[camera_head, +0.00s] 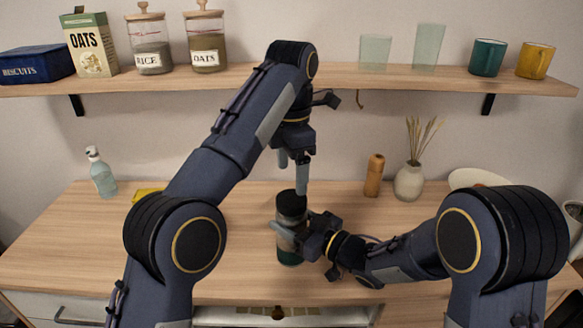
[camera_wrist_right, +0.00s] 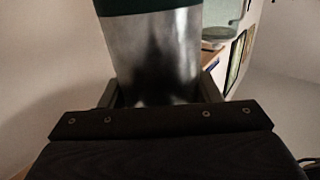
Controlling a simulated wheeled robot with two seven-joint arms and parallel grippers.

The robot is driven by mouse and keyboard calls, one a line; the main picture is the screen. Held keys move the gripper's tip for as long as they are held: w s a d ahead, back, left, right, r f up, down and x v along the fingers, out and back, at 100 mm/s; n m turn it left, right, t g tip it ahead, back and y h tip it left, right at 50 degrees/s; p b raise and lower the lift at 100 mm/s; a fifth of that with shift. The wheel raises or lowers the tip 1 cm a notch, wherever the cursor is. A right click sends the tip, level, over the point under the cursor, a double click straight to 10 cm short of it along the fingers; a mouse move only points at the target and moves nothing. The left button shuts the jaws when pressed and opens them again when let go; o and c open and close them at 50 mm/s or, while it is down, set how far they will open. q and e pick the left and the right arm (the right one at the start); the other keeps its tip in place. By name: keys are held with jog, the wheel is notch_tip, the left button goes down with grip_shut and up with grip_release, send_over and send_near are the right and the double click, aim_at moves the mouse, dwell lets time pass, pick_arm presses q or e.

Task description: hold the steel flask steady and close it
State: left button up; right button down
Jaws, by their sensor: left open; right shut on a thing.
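The steel flask (camera_head: 290,250) stands upright on the wooden table, with a dark green lower part. A black cap-like top (camera_head: 291,202) sits on it; I cannot tell whether it is tight. My right gripper (camera_head: 294,236) is shut on the flask's body from the right, and its fingers hide part of the steel. In the right wrist view the flask's bare steel (camera_wrist_right: 160,55) lies between the fingers (camera_wrist_right: 160,92), with a dark green band at the picture's top edge. My left gripper (camera_head: 293,174) is open above the black top, fingers pointing down, holding nothing.
A brown wooden bottle (camera_head: 374,175) and a vase of dry stalks (camera_head: 409,181) stand at the back right. A soap bottle (camera_head: 101,174) and a yellow cloth (camera_head: 147,194) are at the left. The shelf (camera_head: 340,77) with jars and cups runs along the wall behind my left arm.

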aim_at(291, 198)
pick_arm(q)
jog(key=shift+f, duration=4)
jog(key=shift+c, duration=0.2)
